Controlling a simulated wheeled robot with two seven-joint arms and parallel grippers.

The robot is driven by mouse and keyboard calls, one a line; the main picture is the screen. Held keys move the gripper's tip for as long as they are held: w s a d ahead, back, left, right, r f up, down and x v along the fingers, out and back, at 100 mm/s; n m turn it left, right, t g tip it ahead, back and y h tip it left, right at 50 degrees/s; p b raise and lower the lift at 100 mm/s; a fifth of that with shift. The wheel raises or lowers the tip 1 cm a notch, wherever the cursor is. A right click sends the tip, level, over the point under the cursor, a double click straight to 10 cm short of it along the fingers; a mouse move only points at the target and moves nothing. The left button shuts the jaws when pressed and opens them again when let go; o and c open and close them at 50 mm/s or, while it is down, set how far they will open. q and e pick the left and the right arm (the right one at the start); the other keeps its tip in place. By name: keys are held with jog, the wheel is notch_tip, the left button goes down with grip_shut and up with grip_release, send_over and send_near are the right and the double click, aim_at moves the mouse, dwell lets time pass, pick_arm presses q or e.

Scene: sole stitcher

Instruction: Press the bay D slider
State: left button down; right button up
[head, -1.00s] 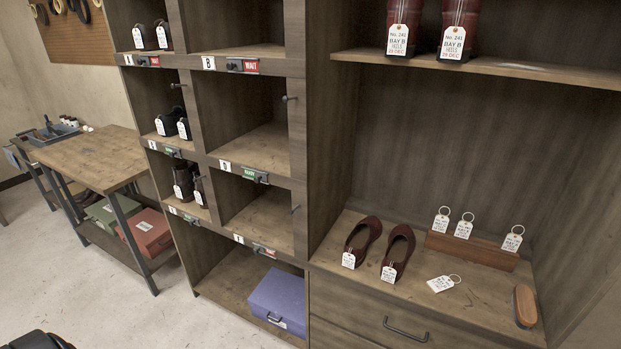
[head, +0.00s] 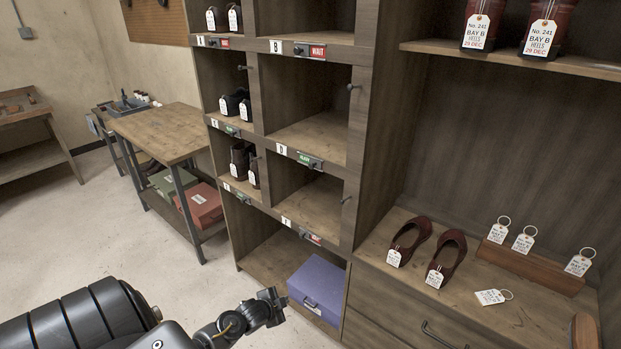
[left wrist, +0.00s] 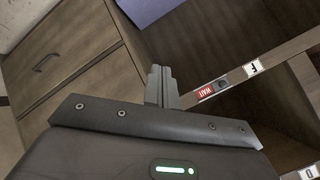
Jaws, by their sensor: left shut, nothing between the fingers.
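The bay D slider (head: 309,161) is a small dark knob with a green sign on the shelf edge under the bay, beside the white D label (head: 282,150). Its sign reads like READY, though blurred. My left gripper (head: 275,297) is below and to the left of it, low in front of the bottom compartment, clearly apart from it. In the left wrist view the gripper (left wrist: 161,76) is shut and empty, its fingers pointing near the bay F slider (left wrist: 221,86) with its red WAIT sign. Only the D label (left wrist: 308,173) edge shows at lower right there. My right gripper is not in view.
A purple box (head: 318,287) lies in the bottom compartment beside my left gripper. Dark pegs (head: 352,87) stick out at the cubby's right post. A wooden table (head: 160,132) stands at left. Red shoes (head: 410,240) and tags lie on the right shelf. Open floor lies left.

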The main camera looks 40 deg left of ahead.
pick_arm(q)
jog(key=w+a+r+m+t, duration=0.15)
jog(key=w+r, duration=0.25)
jog(key=r, duration=0.6)
jog(key=w+a+r+m+t, duration=0.15)
jog(key=w+r, duration=0.25)
jog(key=r, duration=0.5)
notch_tip(320, 180, up, 21)
jog(key=w+d+m+t+h, duration=0.1)
jog(key=d+m+t, duration=0.1)
jog(key=m+t, duration=0.2)
jog(key=shift+w+d+m+t, duration=0.15)
jog(key=shift+d+m+t, duration=0.25)
jog(key=shift+m, duration=0.2)
jog(key=shift+r, duration=0.1)
jog(key=p, duration=0.3)
send_near(321, 165)
jog(key=w+d, duration=0.3)
jog(key=d, duration=0.1)
jog(key=a, duration=0.1)
jog(key=w+a+p, duration=0.1)
jog(key=a, duration=0.1)
jog(key=shift+w+r, duration=0.1)
jog(key=shift+w, duration=0.25)
jog(key=shift+a+f+p, duration=0.2)
jog(key=shift+a+p, duration=0.2)
jog(key=shift+a, duration=0.3)
jog(key=shift+w, duration=0.1)
